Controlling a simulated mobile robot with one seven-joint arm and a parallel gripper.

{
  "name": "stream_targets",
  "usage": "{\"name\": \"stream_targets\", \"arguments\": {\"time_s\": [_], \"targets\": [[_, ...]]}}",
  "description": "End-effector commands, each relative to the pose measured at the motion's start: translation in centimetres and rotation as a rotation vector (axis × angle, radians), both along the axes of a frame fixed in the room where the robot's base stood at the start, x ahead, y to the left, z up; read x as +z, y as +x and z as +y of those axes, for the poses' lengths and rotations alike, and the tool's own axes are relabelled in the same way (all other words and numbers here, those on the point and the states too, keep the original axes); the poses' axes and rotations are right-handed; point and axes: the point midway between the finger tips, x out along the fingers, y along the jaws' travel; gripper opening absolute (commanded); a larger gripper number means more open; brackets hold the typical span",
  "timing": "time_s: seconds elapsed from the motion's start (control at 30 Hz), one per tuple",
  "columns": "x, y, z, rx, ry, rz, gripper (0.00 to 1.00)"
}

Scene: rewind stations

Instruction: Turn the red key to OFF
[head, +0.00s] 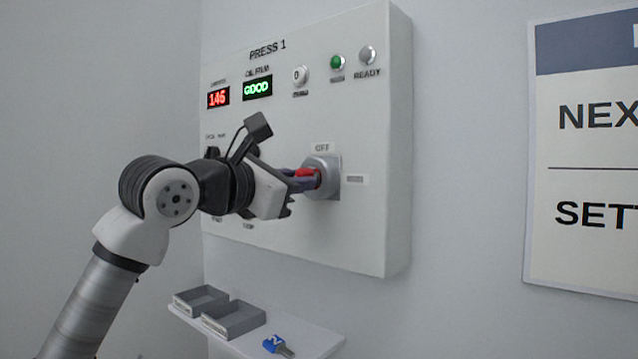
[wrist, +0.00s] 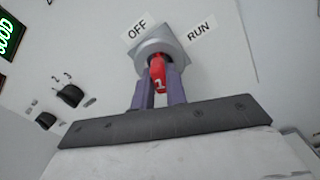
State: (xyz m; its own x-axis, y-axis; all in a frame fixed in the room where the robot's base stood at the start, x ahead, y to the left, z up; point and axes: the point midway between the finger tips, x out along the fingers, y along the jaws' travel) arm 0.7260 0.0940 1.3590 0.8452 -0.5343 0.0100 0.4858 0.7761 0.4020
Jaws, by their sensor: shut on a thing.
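The red key (head: 306,173), marked 1 in the wrist view (wrist: 158,74), sits in the round grey key switch (head: 331,164) on the press panel. The switch also shows in the wrist view (wrist: 166,43), with the labels OFF (wrist: 137,28) and RUN (wrist: 199,32) beside it. In the wrist view the key's head hangs down from the switch and does not line up clearly with either label. My gripper (head: 303,180) is shut on the red key, with one purple finger on each side of it in the wrist view (wrist: 159,92). Its fingers partly hide the key in the head view.
The PRESS 1 panel (head: 370,220) has a red display, a green GOOD display (head: 257,87) and dark knobs near my gripper (wrist: 70,95). Below, a shelf (head: 310,340) holds two grey trays and a blue key (head: 277,345). A sign (head: 585,150) hangs right.

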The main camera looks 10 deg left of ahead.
Motion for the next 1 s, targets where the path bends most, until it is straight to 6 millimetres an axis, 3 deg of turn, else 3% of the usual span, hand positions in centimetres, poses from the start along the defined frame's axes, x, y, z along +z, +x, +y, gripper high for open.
{"name": "stream_targets", "arguments": {"time_s": [0.27, 0.67, 0.7, 0.8, 0.87, 1.0], "targets": [[-0.14, -0.01, -0.17, -0.003, -0.039, 0.03, 0.0], [-0.09, -0.04, -0.21, -0.002, -0.441, 0.296, 0.0], [0.01, -0.04, -0.22, -0.003, -0.437, 0.293, 0.19], [0.04, -0.04, -0.17, -0.002, -0.435, 0.291, 0.32], [0.04, -0.04, -0.15, -0.002, -0.435, 0.29, 0.39], [0.06, -0.03, -0.1, -0.001, -0.435, 0.289, 0.39]]}}
